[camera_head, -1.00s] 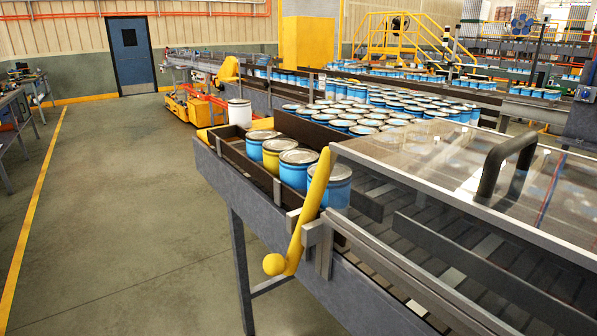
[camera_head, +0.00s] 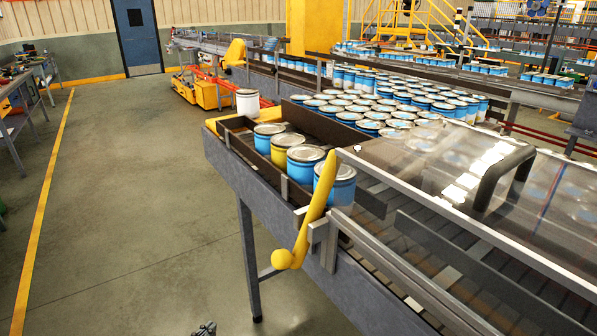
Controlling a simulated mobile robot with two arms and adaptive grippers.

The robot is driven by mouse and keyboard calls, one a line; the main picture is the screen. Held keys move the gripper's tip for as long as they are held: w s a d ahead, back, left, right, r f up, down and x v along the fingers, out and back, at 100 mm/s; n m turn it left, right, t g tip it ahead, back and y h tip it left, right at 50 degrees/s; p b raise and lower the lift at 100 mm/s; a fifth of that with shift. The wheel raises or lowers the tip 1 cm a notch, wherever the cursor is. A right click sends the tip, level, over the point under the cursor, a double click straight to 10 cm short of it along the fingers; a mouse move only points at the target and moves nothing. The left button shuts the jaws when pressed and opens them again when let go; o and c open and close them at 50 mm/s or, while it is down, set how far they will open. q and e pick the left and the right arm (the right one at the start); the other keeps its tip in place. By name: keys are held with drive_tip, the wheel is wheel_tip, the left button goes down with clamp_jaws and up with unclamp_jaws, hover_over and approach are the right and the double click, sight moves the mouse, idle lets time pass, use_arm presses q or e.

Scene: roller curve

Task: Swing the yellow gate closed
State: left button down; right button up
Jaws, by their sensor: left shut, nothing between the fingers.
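The yellow gate (camera_head: 318,208) is a bar with a round knob at its lower end. It slants at the near side of the roller conveyor (camera_head: 262,196), by a grey metal bracket, with its upper end in front of the nearest blue can (camera_head: 336,186). The knob hangs outside the conveyor's side rail. My left gripper (camera_head: 207,328) just shows at the bottom edge, low over the floor, well below and left of the knob and apart from it. Its fingers are together and hold nothing. Most of it is cut off by the frame. My right gripper is out of view.
A short row of blue and yellow cans (camera_head: 286,149) stands in the rail channel behind the gate. A clear cover with a black handle (camera_head: 503,178) lies over the right section. A conveyor leg (camera_head: 249,260) stands below. The floor at left is clear.

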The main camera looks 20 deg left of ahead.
use_arm(q)
drive_tip(key=w+d+r+m+t+h+p, duration=0.1)
drive_tip(key=w+d+r+t+h, duration=0.1)
drive_tip(key=r, duration=0.9)
drive_tip(key=w+d+r+m+t+h+p, duration=0.1)
drive_tip(key=w+d+r+t+h, duration=0.15)
drive_tip(key=r, duration=0.85)
drive_tip(key=s+d+r+m+h, duration=0.1)
drive_tip(key=d+r+h, duration=0.1)
drive_tip(key=r, duration=0.5)
drive_tip(key=s+d+r+m+h+p, duration=0.1)
drive_tip(key=s+d+r+h, duration=0.1)
drive_tip(key=r, duration=0.5)
drive_tip(key=s+d+r+m+h, duration=0.1)
drive_tip(key=d+r+m+h, duration=0.1)
drive_tip(key=d+r+h, duration=0.2)
wheel_tip(320, 180, up, 3)
drive_tip(key=shift+s+d+g, duration=0.25)
drive_tip(key=shift+d+g, duration=0.2)
drive_tip(key=shift+d, duration=0.6)
drive_tip(key=shift+h, duration=0.25)
wheel_tip(320, 180, up, 2)
drive_tip(key=p, duration=0.6)
hover_over(307, 213)
drive_tip(key=a, duration=0.1)
drive_tip(key=shift+s+a+r, duration=0.15)
drive_tip(key=shift+s, duration=0.3)
